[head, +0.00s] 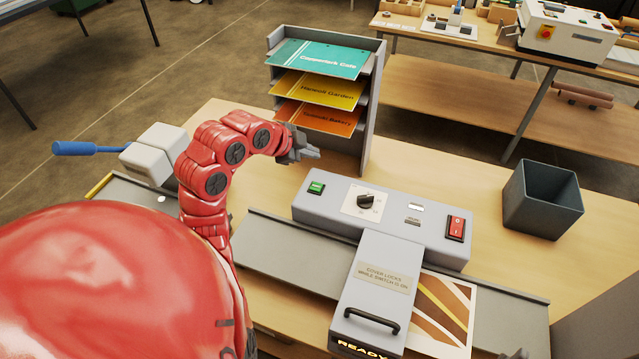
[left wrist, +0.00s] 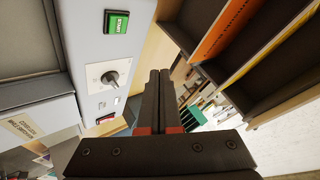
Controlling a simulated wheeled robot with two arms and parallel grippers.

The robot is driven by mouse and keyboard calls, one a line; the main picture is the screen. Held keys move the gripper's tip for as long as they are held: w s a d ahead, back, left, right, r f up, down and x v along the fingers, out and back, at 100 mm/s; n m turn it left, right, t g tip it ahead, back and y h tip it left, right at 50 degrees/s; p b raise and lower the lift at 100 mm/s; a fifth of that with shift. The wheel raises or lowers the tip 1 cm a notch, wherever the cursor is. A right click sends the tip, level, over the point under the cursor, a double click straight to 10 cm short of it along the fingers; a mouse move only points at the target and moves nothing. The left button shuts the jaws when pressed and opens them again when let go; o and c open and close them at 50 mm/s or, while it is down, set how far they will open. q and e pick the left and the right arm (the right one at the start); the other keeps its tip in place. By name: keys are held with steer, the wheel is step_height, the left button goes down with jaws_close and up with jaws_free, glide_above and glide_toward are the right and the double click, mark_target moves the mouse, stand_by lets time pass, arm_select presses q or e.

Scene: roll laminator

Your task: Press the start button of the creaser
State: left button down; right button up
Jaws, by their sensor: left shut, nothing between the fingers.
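The creaser (head: 420,225) is a grey machine on the table, with a green start button (head: 316,187) at the left end of its top panel. The button also shows upright at the top of the left wrist view (left wrist: 117,22), with white lettering too small to read surely. My left gripper (head: 312,154) is shut and empty. It is in the air behind the button in the head view, apart from it, in front of the shelf rack. In the left wrist view its fingers (left wrist: 159,75) are together, to the right of the panel.
The panel also has a black knob (head: 365,201) and a red rocker switch (head: 455,228). The cover has a black handle (head: 372,320), and a display reads READY. A rack (head: 369,110) of coloured sheets stands behind. A dark bin (head: 541,200) stands right.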

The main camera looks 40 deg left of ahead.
mark_target(312, 188)
arm_select(q)
steer(key=shift+f, duration=0.15)
step_height(312, 188, down, 8)
steer(key=b, duration=0.4)
steer(key=shift+f, duration=0.3)
steer(key=shift+b, duration=0.3)
stand_by(1.6)
steer(key=shift+f+b, duration=0.35)
steer(key=shift+b, duration=0.15)
